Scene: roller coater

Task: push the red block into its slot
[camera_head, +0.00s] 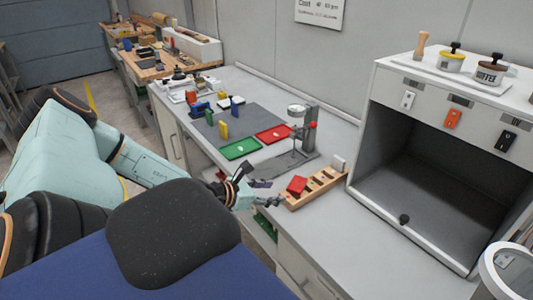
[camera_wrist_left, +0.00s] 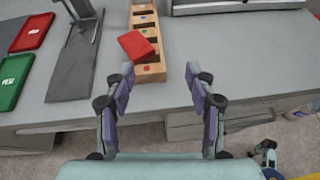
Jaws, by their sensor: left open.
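The red block (camera_head: 297,185) rests tilted and skewed on the near part of a narrow wooden slotted rack (camera_head: 325,182). In the left wrist view, the red block (camera_wrist_left: 136,44) lies across the rack's left edge, partly over a slot and not seated in it. A red dot marks the rack's (camera_wrist_left: 150,76) nearest end and a blue dot a farther slot. My left gripper (camera_head: 268,192) is open just left of the rack's near end. In the left wrist view, its fingers (camera_wrist_left: 159,72) spread on either side of that end, short of the block. My right gripper is not in view.
A red tray (camera_head: 273,133), a green tray (camera_head: 240,148) and a grey stand (camera_head: 290,165) lie left of the rack. A white open-front cabinet (camera_head: 390,100) stands to the right. The counter's front edge runs below my gripper. Counter right of the rack is clear.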

